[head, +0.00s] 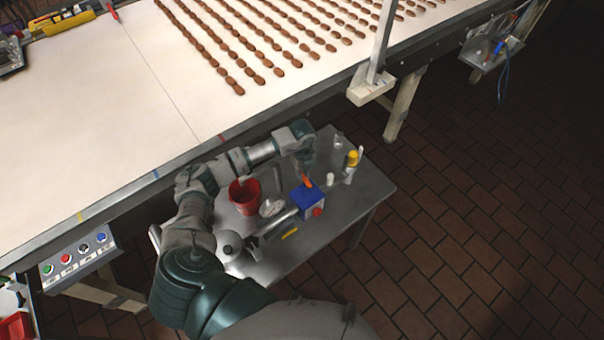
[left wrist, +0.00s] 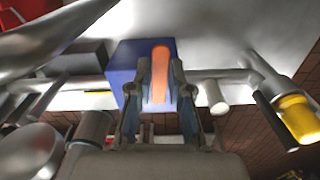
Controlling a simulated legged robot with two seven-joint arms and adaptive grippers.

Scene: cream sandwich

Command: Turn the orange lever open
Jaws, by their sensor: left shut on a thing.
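The orange lever (head: 307,181) sits on a blue box (head: 303,199) on the small metal table. In the left wrist view the orange lever (left wrist: 160,72) stands between the two fingers, in front of the blue box (left wrist: 127,62). My left gripper (left wrist: 159,80) is shut on the lever, one finger on each side. In the head view my left gripper (head: 304,168) reaches down to the lever from above, and its fingers are too small to make out. My right gripper is in neither view.
The metal table (head: 352,207) also holds a red bucket (head: 244,197), a gauge (head: 271,207), a silver pipe, a round metal vessel (head: 229,243) and a yellow-topped bottle (head: 351,160). A conveyor (head: 130,95) with rows of brown pieces runs behind. Tiled floor is clear at right.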

